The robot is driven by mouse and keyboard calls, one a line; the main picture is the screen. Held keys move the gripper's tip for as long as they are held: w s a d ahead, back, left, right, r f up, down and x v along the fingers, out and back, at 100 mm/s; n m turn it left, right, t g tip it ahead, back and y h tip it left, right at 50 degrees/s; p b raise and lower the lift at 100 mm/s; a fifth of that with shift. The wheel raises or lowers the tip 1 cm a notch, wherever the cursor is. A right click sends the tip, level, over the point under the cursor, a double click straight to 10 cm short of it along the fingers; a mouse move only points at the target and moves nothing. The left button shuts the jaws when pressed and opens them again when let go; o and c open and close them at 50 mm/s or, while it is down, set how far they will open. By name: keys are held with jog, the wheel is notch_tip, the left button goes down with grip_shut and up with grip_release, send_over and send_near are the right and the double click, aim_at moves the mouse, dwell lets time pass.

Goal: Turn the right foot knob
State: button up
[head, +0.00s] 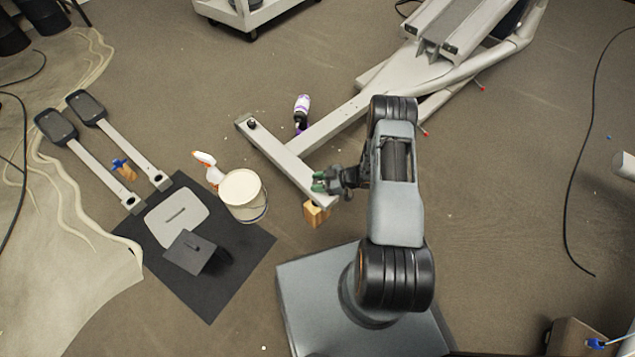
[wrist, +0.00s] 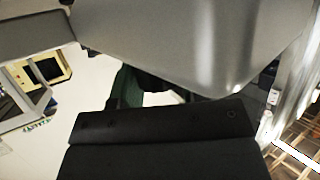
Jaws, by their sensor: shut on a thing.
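The elliptical's pale crossbar foot (head: 285,158) runs diagonally across the middle of the head view. A small dark knob (head: 252,124) stands on its upper left end. My gripper (head: 321,181), with green fingertips, is at the crossbar's lower right end, where the right foot knob sits. It is shut on that knob, which the fingers mostly hide in the head view. In the wrist view, a green finger (wrist: 126,88) shows beside a dark part, probably the knob (wrist: 152,83), under a large grey surface (wrist: 190,40).
A wooden block (head: 315,214) is by the crossbar's right end. Two pedal arms (head: 110,150) and a black mat (head: 215,295) lie left. Floor at right is mostly clear.

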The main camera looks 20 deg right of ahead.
jog(key=n+g+y+b, duration=0.1)
jog(key=n+g+b, duration=0.1)
jog(key=n+g, duration=0.1)
jog(key=shift+f+g, duration=0.1)
jog(key=shift+g, duration=0.3)
jog(key=shift+n+g+b, duration=0.9)
jog(key=shift+n+g, duration=0.9)
jog(key=shift+g, duration=0.1)
jog(key=o, duration=0.9)
jog(key=p+v, duration=0.2)
jog(key=v, duration=1.2)
jog(key=shift+p, duration=0.3)
jog(key=shift+w+a, duration=0.1)
jog(key=shift+a, duration=0.05)
